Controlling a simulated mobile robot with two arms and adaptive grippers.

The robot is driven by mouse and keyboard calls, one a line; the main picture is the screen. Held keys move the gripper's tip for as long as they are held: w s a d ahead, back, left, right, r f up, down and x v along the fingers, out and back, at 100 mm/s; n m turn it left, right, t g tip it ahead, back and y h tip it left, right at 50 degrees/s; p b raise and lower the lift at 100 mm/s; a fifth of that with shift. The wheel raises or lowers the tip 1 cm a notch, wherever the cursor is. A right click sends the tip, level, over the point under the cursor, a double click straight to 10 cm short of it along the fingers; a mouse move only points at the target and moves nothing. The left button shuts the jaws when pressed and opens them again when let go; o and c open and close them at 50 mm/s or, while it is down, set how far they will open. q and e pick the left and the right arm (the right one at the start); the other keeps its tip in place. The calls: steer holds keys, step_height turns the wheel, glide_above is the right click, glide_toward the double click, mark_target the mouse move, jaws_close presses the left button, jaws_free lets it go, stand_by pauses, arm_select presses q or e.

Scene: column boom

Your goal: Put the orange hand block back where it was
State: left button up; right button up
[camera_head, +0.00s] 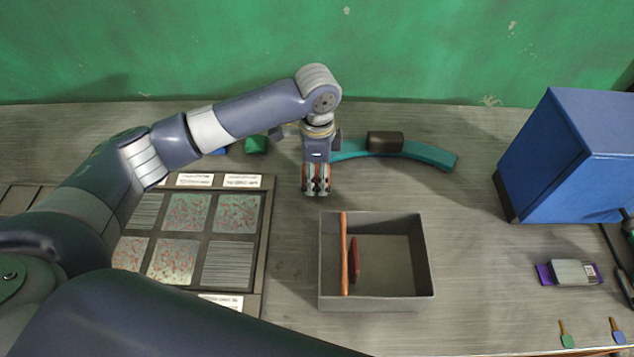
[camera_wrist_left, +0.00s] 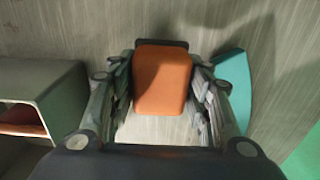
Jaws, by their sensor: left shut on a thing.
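The orange hand block (camera_wrist_left: 162,80) sits between the two fingers of my left gripper (camera_head: 316,191). In the left wrist view it shows as a rounded orange face with a dark part behind its far edge. The left gripper is shut on it, pointing down, behind the grey open bin (camera_head: 377,304) and in front of the teal curved piece (camera_head: 432,154). In the head view the fingers mostly hide the block. The height of the block above the table is hard to tell.
The bin holds a thin orange piece (camera_head: 344,258) and a red piece (camera_head: 354,262). A dark block (camera_head: 385,142) rests on the teal curve. A framed sample board (camera_head: 257,245) lies left, a blue box (camera_head: 575,155) stands right.

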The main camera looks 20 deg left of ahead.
mark_target(317, 183)
arm_select(q)
step_height(317, 183, down, 4)
steer(key=shift+r, duration=0.1)
steer(key=o, duration=1.1)
steer(key=shift+s, duration=0.1)
steer(key=shift+c, duration=0.2)
arm_select(e)
steer(key=shift+a+r, duration=0.3)
steer(key=shift+a, duration=0.1)
arm_select(q)
steer(key=shift+r, duration=0.2)
step_height(317, 183, up, 11)
steer(key=shift+f+b, duration=0.2)
steer(key=shift+b, duration=0.5)
steer(key=shift+r, duration=0.55)
arm_select(e)
steer(key=shift+d+f, duration=0.3)
steer(key=shift+f, duration=0.6)
